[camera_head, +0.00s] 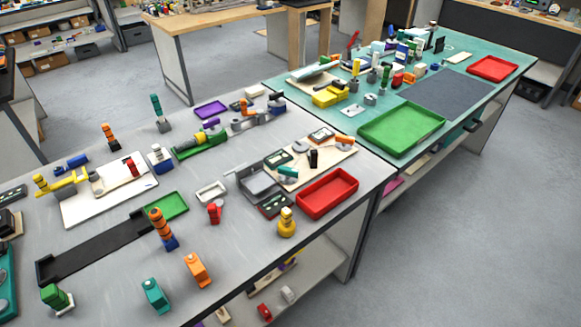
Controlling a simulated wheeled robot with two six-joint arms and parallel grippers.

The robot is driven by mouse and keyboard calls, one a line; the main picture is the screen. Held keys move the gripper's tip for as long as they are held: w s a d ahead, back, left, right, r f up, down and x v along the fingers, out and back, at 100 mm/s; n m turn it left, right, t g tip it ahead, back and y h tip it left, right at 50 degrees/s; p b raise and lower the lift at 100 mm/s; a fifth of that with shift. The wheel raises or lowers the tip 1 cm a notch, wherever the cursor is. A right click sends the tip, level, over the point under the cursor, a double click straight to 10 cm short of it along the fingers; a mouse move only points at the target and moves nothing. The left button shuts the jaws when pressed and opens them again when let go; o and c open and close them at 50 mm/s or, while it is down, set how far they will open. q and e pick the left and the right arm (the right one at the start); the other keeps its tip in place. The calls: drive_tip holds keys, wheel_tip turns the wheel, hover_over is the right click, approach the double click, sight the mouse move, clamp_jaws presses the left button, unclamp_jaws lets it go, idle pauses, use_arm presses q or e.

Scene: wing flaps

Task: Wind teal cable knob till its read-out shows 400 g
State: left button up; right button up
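A teal knob (288,172) sits on a grey round base on a pale wooden board (334,156) at the right part of the grey table. An orange knob (345,140) is on the same board, with a black upright part (313,158) between them. I see no cable clearly. Neither of my grippers is in view.
A red tray (327,193) stands just in front of the board, and a grey bin (257,184) stands to its left. A yellow knobbed piece (287,222) stands near the front edge. The teal-topped table (395,155) adjoins behind, with a green tray (402,128).

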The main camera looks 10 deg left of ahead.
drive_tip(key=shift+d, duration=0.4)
